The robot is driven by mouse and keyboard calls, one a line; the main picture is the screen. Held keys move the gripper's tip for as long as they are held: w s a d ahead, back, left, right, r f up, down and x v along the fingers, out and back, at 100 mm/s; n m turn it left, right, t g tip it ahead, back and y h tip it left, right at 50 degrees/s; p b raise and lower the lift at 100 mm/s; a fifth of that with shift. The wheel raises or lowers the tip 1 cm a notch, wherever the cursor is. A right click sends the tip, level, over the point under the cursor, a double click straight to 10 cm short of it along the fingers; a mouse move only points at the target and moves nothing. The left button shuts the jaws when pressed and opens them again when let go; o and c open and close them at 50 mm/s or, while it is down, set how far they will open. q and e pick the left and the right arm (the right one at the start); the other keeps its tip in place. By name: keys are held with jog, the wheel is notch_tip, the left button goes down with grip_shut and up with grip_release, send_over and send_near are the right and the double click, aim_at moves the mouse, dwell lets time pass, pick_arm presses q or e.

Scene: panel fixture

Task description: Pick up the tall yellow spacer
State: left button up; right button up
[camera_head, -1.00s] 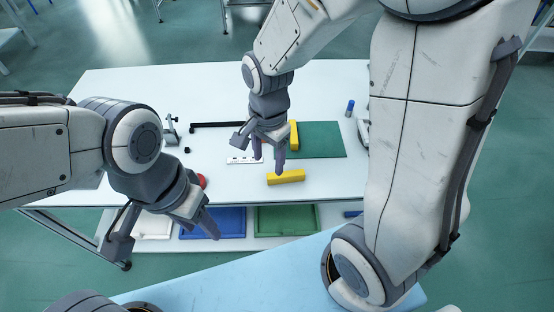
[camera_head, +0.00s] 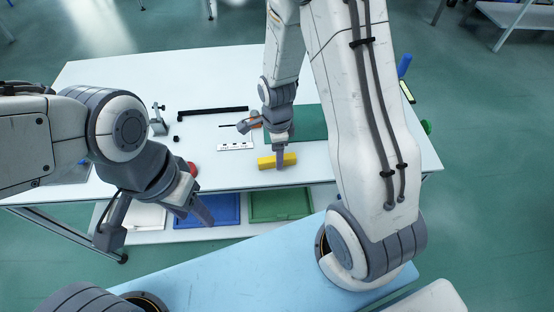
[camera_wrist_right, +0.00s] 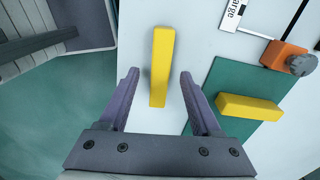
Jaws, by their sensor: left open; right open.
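A yellow spacer (camera_head: 268,162) lies near the front edge of the white table, and it also shows in the right wrist view (camera_wrist_right: 161,50). A second yellow spacer (camera_wrist_right: 250,106) lies on the green mat (camera_wrist_right: 215,80); in the head view my right arm hides it. I cannot tell for sure which one is taller. My right gripper (camera_wrist_right: 158,76) is open, its fingers pointing toward the first spacer, which appears between them; contact is not visible. In the head view it overlaps that spacer. My left gripper (camera_head: 158,228) is open and empty at the left, in front of the table.
A white label strip (camera_head: 236,147), a black bar (camera_head: 212,111) and a red object (camera_head: 192,168) are on the table. An orange part with a knob (camera_wrist_right: 285,55) is near the mat. Blue (camera_head: 210,222) and green (camera_head: 280,218) trays sit on the lower shelf.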

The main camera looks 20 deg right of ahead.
notch_tip(320, 180, down, 2)
jog(key=shift+f, duration=0.2)
grip_shut()
jog(key=shift+r, duration=0.1)
